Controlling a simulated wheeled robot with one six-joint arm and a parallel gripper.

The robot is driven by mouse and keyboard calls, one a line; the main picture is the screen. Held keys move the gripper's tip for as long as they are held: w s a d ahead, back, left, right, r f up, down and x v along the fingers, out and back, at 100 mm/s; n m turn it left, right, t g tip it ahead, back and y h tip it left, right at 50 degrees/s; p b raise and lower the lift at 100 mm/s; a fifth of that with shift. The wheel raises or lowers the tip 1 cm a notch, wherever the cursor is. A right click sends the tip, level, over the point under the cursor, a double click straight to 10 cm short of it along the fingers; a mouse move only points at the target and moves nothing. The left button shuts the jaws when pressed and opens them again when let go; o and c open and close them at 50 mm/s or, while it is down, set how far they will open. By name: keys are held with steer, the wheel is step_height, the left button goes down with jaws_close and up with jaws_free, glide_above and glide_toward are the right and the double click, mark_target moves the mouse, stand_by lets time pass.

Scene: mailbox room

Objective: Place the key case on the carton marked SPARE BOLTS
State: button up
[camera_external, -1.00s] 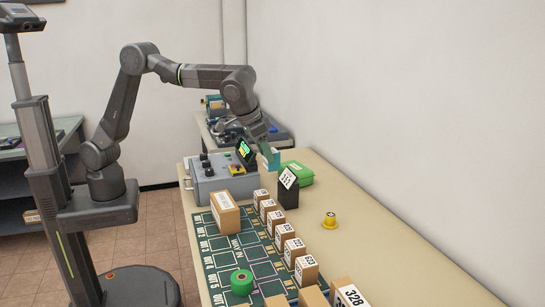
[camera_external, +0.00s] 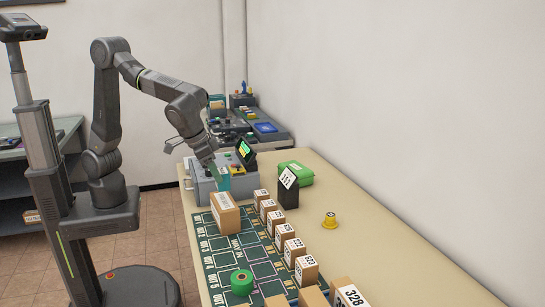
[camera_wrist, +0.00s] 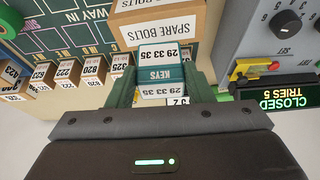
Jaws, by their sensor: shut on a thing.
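The key case is a small teal box marked KEYS with white number labels, seen in the wrist view (camera_wrist: 160,74) and in the external view (camera_external: 223,182). My gripper (camera_wrist: 160,84) is shut on it, one green finger at each side; the gripper (camera_external: 220,174) points down in the external view. The brown carton marked SPARE BOLTS (camera_wrist: 165,27) shows just beyond the case in the wrist view. It stands on the green mat in the external view (camera_external: 225,215). The case is up near the carton's far end, and I cannot tell if they touch.
A grey control box (camera_external: 205,190) with knobs and a lit display stands behind the carton. A row of small numbered cartons (camera_external: 275,223) runs to its right. A dark labelled block (camera_external: 288,196), green case (camera_external: 298,174), yellow object (camera_external: 330,221) and green roll (camera_external: 241,282) stand around.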

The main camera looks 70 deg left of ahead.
steer(key=shift+f, duration=2.05)
steer(key=shift+f, duration=0.1)
steer(key=o, duration=1)
steer(key=shift+r, duration=0.25)
steer(key=v, duration=1.1)
steer(key=shift+s+r, duration=0.25)
steer(key=shift+r, duration=0.05)
